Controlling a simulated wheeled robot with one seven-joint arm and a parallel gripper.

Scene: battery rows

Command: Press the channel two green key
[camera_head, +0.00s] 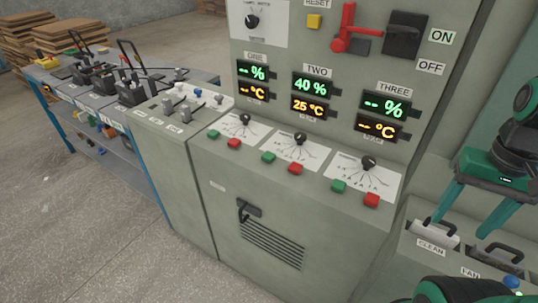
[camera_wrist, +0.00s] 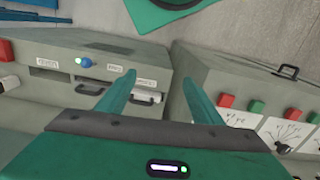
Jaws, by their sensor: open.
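The channel two green key (camera_head: 268,156) is a small green button on the console ledge, left of its red key (camera_head: 295,168), below the TWO display (camera_head: 311,95) reading 40 % and 25 °C. A green key cut by the right edge of the wrist view (camera_wrist: 317,119) appears to be the same one. My gripper (camera_head: 460,229) is open and empty at the right of the head view, above the CLEAN and FAN bins. It is well to the right of the key and apart from it. In the wrist view, the two teal fingers (camera_wrist: 156,80) point away from me, spread apart.
Channel one has green (camera_head: 213,134) and red (camera_head: 233,143) keys; channel three has green (camera_head: 339,186) and red (camera_head: 372,199). Rotary knobs (camera_head: 299,139) stand behind the keys. A red lever (camera_head: 345,30) projects above. The bins' handles (camera_head: 445,215) stick up below my gripper.

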